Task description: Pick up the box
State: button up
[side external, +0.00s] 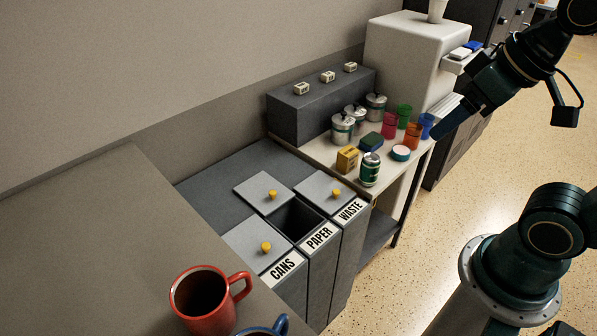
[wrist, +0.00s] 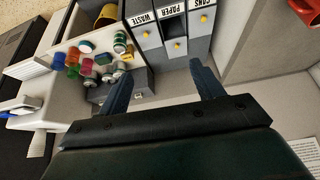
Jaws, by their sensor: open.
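A small yellow box (side external: 347,159) with dark print stands on the light tabletop, beside a green and silver can (side external: 370,169). It shows as a small yellow patch in the wrist view (wrist: 128,57), near the left finger. My gripper (side external: 442,128) is at the right of the side view, up and away from the box beyond the cups. In the wrist view its two fingers (wrist: 160,70) are spread wide with nothing between them up close. The gap between the fingertips is hard to see in the side view.
Lidded metal canisters (side external: 343,128), coloured cups (side external: 389,125), a blue block (side external: 371,141) and a round tin (side external: 401,153) crowd the table. A grey riser (side external: 318,105) stands behind. Bins (side external: 319,238) with yellow-knobbed lids are in front; PAPER is open. A red mug (side external: 203,300) is nearer.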

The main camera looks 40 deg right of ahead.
jog(key=w+d+m+g, duration=0.1)
jog(key=w+d+m, duration=0.15)
jog(key=w, duration=0.35)
jog(key=w+d+m+g, duration=0.1)
jog(key=w+m, duration=0.2)
jog(key=w, duration=0.3)
jog(key=m+g, duration=0.4)
jog(key=m, duration=0.9)
send_over(349, 151)
notch_tip(349, 151, down, 24)
jog(key=shift+f+n, duration=0.1)
jog(key=shift+n, duration=0.15)
jog(key=shift+f, duration=0.15)
notch_tip(349, 151, down, 8)
jog(key=shift+r, duration=0.1)
jog(key=shift+f, duration=0.25)
